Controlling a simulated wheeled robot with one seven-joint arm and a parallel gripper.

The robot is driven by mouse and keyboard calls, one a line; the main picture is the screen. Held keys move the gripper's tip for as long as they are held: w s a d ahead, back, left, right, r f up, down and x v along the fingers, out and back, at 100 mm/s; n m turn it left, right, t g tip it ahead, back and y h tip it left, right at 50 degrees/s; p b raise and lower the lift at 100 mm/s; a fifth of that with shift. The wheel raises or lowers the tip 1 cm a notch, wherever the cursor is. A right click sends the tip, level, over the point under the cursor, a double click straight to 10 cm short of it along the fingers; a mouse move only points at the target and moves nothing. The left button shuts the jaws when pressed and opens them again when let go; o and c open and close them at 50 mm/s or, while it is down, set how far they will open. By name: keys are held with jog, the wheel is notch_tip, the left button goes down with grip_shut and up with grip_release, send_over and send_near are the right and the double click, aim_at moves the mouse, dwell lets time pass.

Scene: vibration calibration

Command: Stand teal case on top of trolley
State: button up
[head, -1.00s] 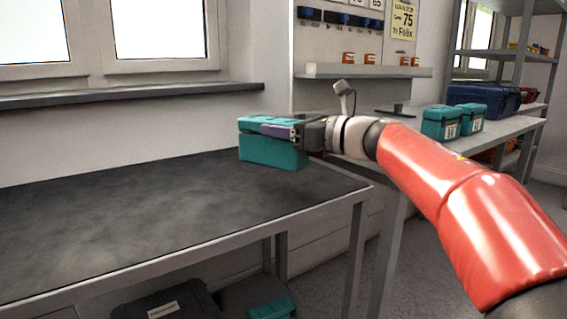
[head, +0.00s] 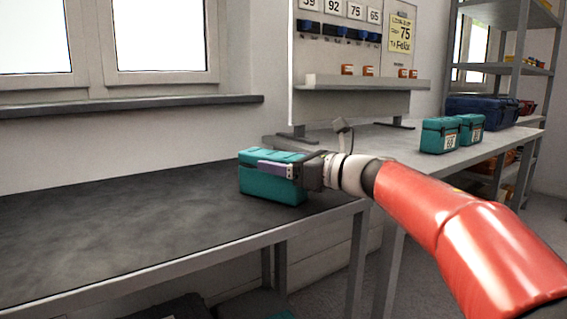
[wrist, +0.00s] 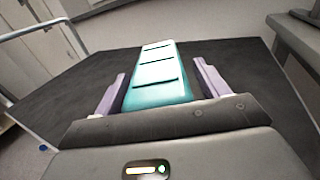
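A teal case (head: 268,188) stands upright on the dark-topped table (head: 110,228), near its far right corner. My gripper (head: 277,169) reaches it level from the right, with one purple finger along the near face by the lid. In the wrist view, the case (wrist: 158,80) lies between the two fingers of my gripper (wrist: 160,90). The far finger is hidden in the head view. I cannot pick out a trolley for certain; no wheels show on the dark-topped table.
Two more teal cases with white labels (head: 438,136) (head: 470,130) stand on the grey bench (head: 380,142) behind. A blue case (head: 482,108) is beyond them. A board with a ledge (head: 366,82) stands on the bench. The dark tabletop left of the case is clear.

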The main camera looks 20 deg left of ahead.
jog(key=shift+o, duration=0.2)
jog(key=shift+r, duration=0.1)
jog(key=shift+d, duration=0.2)
jog(key=s+d+r+m+t+h, duration=0.15)
jog(key=d+m+t+h, duration=0.35)
jog(key=d+m, duration=0.5)
jog(key=s+d+r+m+t+h, duration=0.1)
jog(key=d+r+m+t+h, duration=0.1)
jog(key=d+m+t, duration=0.8)
jog(key=s+d+f+m+g+h, duration=0.3)
jog(key=d+f+m+h, duration=0.3)
jog(key=d+m+h, duration=0.35)
jog(key=s+d+f+m+g+h, duration=0.2)
jog(key=s+d+f+m+g, duration=0.3)
jog(key=s+f+m, duration=0.55)
jog(key=s+a+f+m+g+y, duration=0.1)
jog(key=s+a+f+m+g, duration=0.1)
jog(key=s+f+m+g, duration=0.5)
jog(key=s+f+m, duration=0.3)
jog(key=s+f, duration=0.3)
jog(key=f, duration=0.1)
jog(key=shift+s+a+f, duration=0.15)
jog(key=shift+a+f, duration=0.15)
